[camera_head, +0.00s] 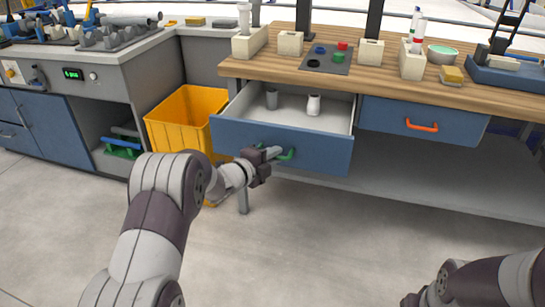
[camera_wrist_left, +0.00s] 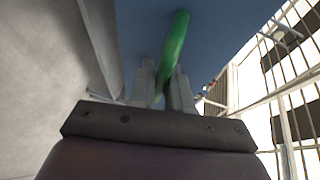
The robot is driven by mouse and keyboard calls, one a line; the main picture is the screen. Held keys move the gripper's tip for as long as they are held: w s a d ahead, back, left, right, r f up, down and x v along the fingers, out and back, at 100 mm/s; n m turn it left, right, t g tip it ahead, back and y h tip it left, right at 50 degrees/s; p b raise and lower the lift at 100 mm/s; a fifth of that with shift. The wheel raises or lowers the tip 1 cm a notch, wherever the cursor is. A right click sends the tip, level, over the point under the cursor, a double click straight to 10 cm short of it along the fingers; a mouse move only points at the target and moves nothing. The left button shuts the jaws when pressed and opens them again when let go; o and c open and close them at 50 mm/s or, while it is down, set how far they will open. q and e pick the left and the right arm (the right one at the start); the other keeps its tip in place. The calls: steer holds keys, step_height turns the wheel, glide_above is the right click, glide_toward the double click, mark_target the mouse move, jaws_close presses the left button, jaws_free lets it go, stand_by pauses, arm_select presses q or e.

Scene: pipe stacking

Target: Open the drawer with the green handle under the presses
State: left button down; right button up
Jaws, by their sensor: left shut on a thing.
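The drawer (camera_head: 320,150) with the green handle (camera_head: 287,154) is pulled out under the wooden bench. In the left wrist view the handle (camera_wrist_left: 176,48) runs between the two pale fingers (camera_wrist_left: 164,90), against the blue drawer front (camera_wrist_left: 140,30). My right arm shows at the lower right; its gripper is not clearly visible.
A closed blue drawer with an orange handle (camera_head: 422,126) is to the right. A yellow bin (camera_head: 180,122) stands left of the open drawer. The wooden benchtop (camera_head: 385,80) holds pale blocks and a button panel (camera_head: 327,58). The floor in front is clear.

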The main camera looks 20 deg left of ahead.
arm_select(q)
steer(key=c, duration=1.1)
jaws_free()
steer(key=shift+c, duration=0.2)
steer(key=p+v, duration=0.3)
steer(key=v, duration=0.9)
steer(key=shift+s, duration=0.3)
steer(key=shift+a+r, duration=0.1)
steer(key=shift+a, duration=0.05)
